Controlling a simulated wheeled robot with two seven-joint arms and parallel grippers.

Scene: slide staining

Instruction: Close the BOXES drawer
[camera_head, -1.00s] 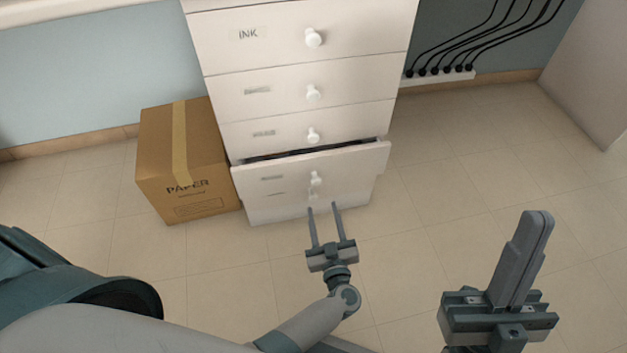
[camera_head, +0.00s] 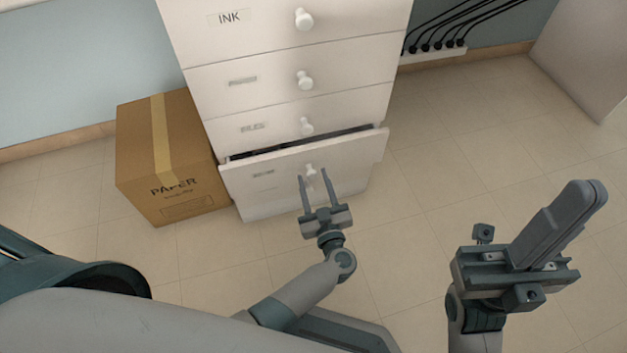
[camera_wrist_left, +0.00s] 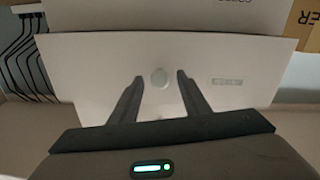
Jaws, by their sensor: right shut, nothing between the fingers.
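The white cabinet has one drawer pulled partly out near the bottom (camera_head: 348,160), with a dark gap above its front. Its label is too blurred to read, so I cannot confirm it says BOXES. Its round white knob (camera_head: 310,170) also shows in the left wrist view (camera_wrist_left: 159,78). My left gripper (camera_head: 314,178) is open, its two fingers pointing at the drawer front on either side of the knob in the picture. I cannot tell whether they touch it. My right gripper (camera_head: 588,197) is shut and empty, away to the right.
The drawers above, with the INK drawer (camera_head: 260,35) at the top of view, look shut. A cardboard PAPER box (camera_head: 190,190) stands close on the cabinet's left. Black cables (camera_head: 440,38) hang at the wall on the right. The floor (camera_head: 450,150) right of the cabinet is clear.

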